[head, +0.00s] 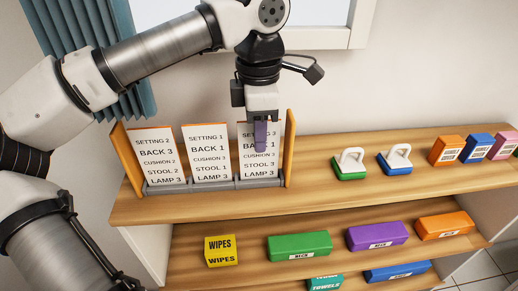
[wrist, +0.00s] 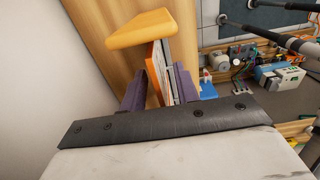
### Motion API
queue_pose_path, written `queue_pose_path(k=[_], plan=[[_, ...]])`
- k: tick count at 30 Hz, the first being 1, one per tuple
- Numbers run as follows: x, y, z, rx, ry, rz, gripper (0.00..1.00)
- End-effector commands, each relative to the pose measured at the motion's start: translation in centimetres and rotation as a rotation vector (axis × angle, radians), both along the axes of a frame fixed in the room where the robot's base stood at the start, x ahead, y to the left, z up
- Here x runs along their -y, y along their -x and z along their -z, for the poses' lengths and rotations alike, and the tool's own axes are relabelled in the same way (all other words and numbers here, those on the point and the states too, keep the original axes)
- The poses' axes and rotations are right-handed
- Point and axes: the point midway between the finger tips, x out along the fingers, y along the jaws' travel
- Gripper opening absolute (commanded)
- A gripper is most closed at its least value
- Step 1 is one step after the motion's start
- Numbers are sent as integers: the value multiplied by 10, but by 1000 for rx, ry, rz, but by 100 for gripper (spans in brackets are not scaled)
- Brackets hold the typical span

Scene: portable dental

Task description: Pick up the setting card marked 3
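Three white setting cards stand in a rack in the head view. The left card (head: 158,157) appears to read SETTING 2. The middle card (head: 207,155) reads SETTING 1. The right card (head: 260,167) has its heading partly hidden by my gripper; its number is hard to read. My gripper (head: 261,140) points down at the top of this right card. In the wrist view its two purple fingers (wrist: 159,88) stand apart, with an orange-edged card (wrist: 156,72) showing between or just beyond them. I cannot tell whether they touch it.
The rack has wooden end boards, one (head: 290,148) close beside my gripper. To the right on the shelf stand green (head: 349,165) and blue (head: 396,161) handled blocks and several coloured boxes. A lower shelf holds a yellow wipes box (head: 220,251) and coloured boxes.

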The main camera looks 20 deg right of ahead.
Motion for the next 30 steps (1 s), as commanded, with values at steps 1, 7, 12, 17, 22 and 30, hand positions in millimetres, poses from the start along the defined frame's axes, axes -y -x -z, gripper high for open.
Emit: queue_pose_path(k=[1,7,12,17,22,30], plan=[[0,1,6,-2,-1,2,31],[0,0,17,1,1,0,31],[1,0,16,1,1,0,28],[1,0,16,1,1,0,7],[1,0,16,1,1,0,0],[1,0,15,1,1,0,0]])
